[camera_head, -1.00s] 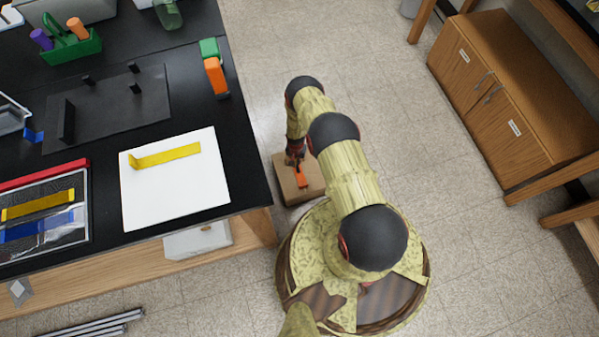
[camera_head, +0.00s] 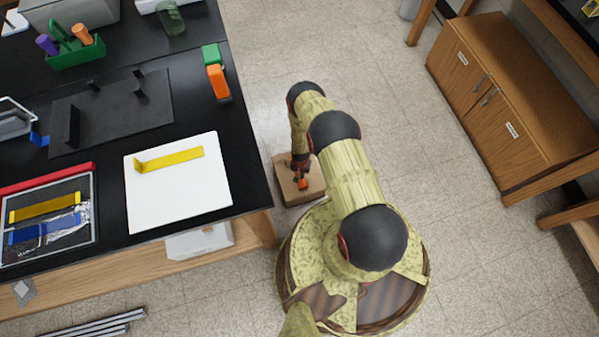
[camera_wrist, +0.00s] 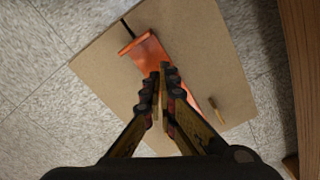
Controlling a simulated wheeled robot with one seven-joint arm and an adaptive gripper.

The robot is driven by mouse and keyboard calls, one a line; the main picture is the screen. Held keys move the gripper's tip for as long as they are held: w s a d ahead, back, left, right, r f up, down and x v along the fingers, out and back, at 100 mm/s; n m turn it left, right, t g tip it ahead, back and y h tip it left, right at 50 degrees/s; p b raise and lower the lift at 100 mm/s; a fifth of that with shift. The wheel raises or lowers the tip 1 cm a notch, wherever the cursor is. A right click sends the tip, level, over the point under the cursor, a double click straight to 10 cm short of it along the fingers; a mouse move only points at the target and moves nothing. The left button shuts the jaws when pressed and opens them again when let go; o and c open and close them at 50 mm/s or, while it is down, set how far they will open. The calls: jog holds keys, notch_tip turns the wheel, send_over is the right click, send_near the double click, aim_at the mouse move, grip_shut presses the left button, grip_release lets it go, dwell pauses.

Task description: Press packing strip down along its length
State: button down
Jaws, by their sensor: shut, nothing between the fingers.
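A cardboard box (camera_head: 283,186) stands on the floor beside the table. A glossy orange strip (camera_wrist: 145,55), apparently the packing strip, lies across its top, over a dark seam. The strip's upper-left end shows a raised-looking edge in the wrist view; its other part is partly hidden by my fingers. In the head view a small orange part (camera_head: 303,184) shows below my gripper (camera_head: 300,167). My gripper (camera_wrist: 167,70) is shut and empty, with its fingertips over the strip. I cannot tell whether they touch it.
A small tan stick-like piece (camera_wrist: 216,109) is on the box top, right of the strip. The black table (camera_head: 249,190) stands close left of the box, with a white board (camera_head: 180,195) bearing a yellow strip (camera_head: 175,159). Open floor lies to the right.

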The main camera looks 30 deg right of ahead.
jog(key=shift+s, duration=0.2)
jog(key=shift+f+b, duration=0.95)
jog(key=shift+b, duration=0.25)
dwell(1.9)
jog(key=shift+r, duration=0.1)
jog(key=shift+r+p, duration=0.6)
jog(key=shift+r, duration=0.3)
